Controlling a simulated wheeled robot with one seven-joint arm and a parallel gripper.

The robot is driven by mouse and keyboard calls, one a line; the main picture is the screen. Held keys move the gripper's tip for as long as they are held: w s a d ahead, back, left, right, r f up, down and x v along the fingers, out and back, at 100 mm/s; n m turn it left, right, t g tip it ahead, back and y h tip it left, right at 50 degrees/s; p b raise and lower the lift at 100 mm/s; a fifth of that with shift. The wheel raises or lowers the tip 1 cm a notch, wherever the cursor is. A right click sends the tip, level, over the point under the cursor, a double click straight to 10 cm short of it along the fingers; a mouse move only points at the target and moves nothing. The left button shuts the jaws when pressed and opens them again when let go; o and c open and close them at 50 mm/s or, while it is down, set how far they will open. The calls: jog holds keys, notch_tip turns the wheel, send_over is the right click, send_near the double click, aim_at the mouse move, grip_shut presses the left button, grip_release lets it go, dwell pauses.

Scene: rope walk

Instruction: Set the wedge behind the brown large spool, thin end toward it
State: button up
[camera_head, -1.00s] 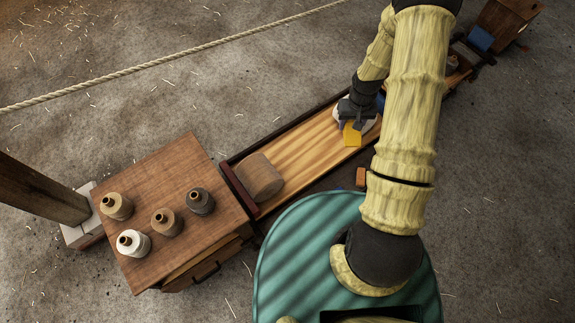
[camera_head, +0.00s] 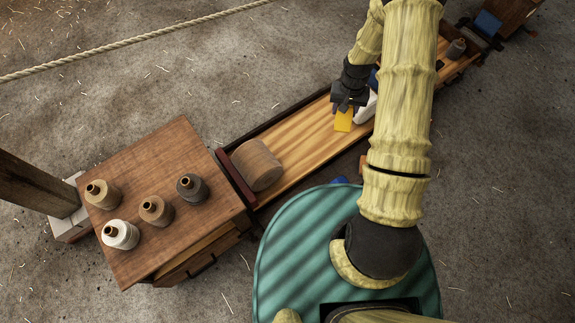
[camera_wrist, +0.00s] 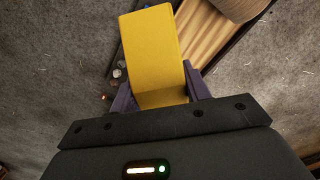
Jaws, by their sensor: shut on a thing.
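The yellow wedge (camera_head: 343,121) is held in my gripper (camera_head: 346,104) over the wooden trough. In the wrist view the wedge (camera_wrist: 152,50) sits between the two dark fingers of my gripper (camera_wrist: 160,95), pointing away from the palm. I cannot tell for sure which end is thinner. The brown large spool (camera_head: 256,165) lies on its side at the left end of the trough, close to its dark red end board. Its edge also shows at the top of the wrist view (camera_wrist: 240,8). The wedge is apart from the spool, to its right.
The trough (camera_head: 300,150) has bare floor between spool and wedge, and raised side rails. A white object (camera_head: 367,107) stands just right of my gripper, partly hidden by my arm. A wooden cabinet (camera_head: 150,245) with several small spools stands left. A rope (camera_head: 130,41) runs behind.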

jog(key=w+a+f+m+b, duration=0.2)
jog(key=w+a+f+b, duration=0.1)
jog(key=f+b, duration=0.6)
jog(key=w+a+f+m+b, duration=0.2)
jog(key=a+f+m+b, duration=0.15)
jog(key=f+b, duration=0.55)
jog(key=m+b, duration=0.4)
jog(key=b, duration=1.6)
send_over(289, 160)
notch_tip(289, 160, down, 16)
jog(key=shift+w+r+n+p, duration=0.15)
jog(key=shift+r+n+p, duration=0.05)
jog(key=shift+n+p, duration=0.1)
notch_tip(289, 160, down, 14)
jog(key=b, duration=0.8)
jog(key=shift+f, duration=0.1)
notch_tip(289, 160, down, 4)
jog(key=b, duration=0.2)
jog(key=shift+b, duration=0.35)
jog(key=shift+f, duration=0.5)
